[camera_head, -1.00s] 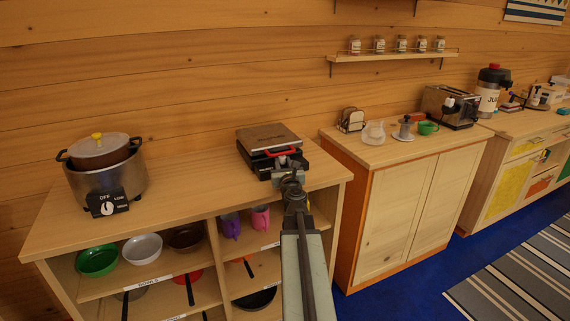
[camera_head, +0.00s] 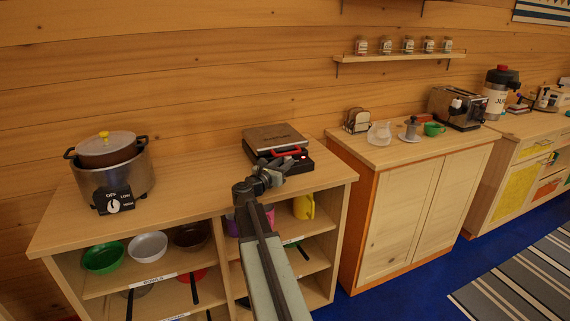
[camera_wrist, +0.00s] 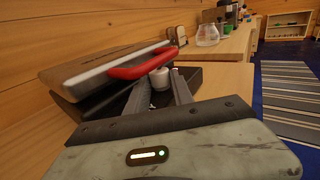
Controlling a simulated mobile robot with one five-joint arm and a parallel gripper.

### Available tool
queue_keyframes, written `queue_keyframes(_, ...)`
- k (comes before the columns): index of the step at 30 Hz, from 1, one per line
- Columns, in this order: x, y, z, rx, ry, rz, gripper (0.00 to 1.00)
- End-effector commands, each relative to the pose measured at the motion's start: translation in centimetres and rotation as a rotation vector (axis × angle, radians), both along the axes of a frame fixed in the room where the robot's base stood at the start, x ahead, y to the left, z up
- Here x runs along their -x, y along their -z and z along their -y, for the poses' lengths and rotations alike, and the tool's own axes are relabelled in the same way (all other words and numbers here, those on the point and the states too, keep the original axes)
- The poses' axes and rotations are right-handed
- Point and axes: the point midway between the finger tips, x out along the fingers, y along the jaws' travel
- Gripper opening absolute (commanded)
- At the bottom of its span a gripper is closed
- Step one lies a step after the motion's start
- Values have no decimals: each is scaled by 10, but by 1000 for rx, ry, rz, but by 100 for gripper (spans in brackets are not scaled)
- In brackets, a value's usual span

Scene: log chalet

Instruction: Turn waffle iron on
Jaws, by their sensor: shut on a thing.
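The waffle iron (camera_head: 272,140) sits on the left wooden counter, with a dark base, a grey-brown lid and a red handle (camera_head: 286,153). A small reddish light shows at the right of its front. In the wrist view, the lid (camera_wrist: 100,75) and its red handle (camera_wrist: 140,63) are left of and beyond my fingers; the lid is tilted above the base. My gripper (camera_wrist: 160,88) is shut on a white knob (camera_wrist: 160,77) at the front of the iron. In the head view my gripper (camera_head: 280,166) is at the iron's front edge and hides part of it.
A pot cooker (camera_head: 113,170) with a dial stands at the counter's left. Open shelves below hold bowls (camera_head: 148,245) and a yellow jug (camera_head: 304,207). To the right, across a gap, a cabinet (camera_head: 420,200) bears a glass jug and a toaster (camera_head: 457,107). Counter left of the iron is clear.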

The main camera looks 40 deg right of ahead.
Motion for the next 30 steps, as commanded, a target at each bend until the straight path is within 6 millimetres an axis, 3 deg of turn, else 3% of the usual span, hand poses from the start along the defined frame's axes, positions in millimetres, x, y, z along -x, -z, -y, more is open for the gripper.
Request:
queue_keyframes(16,1,-1,1,2,25,-2,0)
queue_keyframes(17,1,-1,1,2,25,-2,36)
queue_keyframes(18,0,-1,1,2,24,-2,48)
queue_keyframes(30,2,0,-8,1,21,-1,50)
